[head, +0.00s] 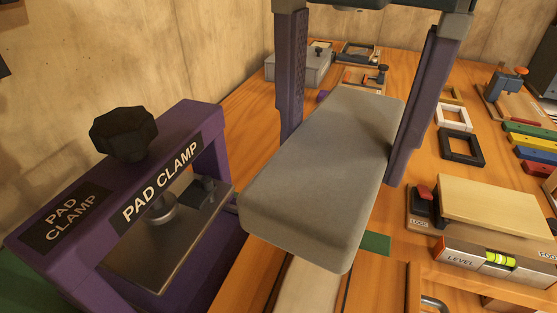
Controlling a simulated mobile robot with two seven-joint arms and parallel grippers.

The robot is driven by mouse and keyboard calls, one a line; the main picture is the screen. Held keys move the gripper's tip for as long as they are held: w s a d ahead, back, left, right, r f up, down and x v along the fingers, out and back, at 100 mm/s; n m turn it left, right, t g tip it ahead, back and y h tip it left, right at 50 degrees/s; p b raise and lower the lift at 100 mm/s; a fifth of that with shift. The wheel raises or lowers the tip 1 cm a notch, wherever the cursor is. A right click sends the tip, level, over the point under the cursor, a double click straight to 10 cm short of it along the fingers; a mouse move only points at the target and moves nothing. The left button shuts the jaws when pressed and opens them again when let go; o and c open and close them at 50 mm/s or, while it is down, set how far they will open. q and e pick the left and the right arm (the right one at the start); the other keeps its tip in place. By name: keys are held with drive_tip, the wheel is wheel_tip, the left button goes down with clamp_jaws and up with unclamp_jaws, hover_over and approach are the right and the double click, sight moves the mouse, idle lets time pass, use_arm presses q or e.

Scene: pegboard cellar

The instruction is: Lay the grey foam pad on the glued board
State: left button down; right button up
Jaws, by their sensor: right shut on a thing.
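The grey foam pad (325,165) is a thick, rounded slab in the middle of the head view. My right gripper (343,158) comes down from the top with one purple finger on each side of the pad and is shut on it. The pad appears held above the bench, its near end pointing toward me. A pale board-like strip (308,287) shows below the pad's near end, mostly hidden by it. I take it for the glued board, but I cannot see glue on it. My left gripper is not in view.
A purple pad clamp (178,127) with a black knob stands close on the left. On the right are a level (497,258), a pale wooden block (495,203), small frames (461,146) and coloured bars (533,146). A grey box (300,70) stands at the back.

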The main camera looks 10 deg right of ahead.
sight(309, 292)
drive_tip(key=shift+a+f+n, duration=0.15)
drive_tip(key=shift+f+n, duration=0.25)
drive_tip(key=shift+n, duration=0.1)
drive_tip(key=shift+s+f, duration=0.1)
drive_tip(key=shift+f, duration=0.3)
drive_tip(key=shift+n, duration=0.3)
wheel_tip(309, 292, down, 19)
drive_tip(key=b, duration=0.4)
drive_tip(key=shift+f, duration=0.15)
drive_tip(key=shift+f, duration=0.2)
drive_tip(key=o, duration=1.2)
drive_tip(key=shift+c, duration=0.2)
drive_tip(key=shift+r, duration=0.1)
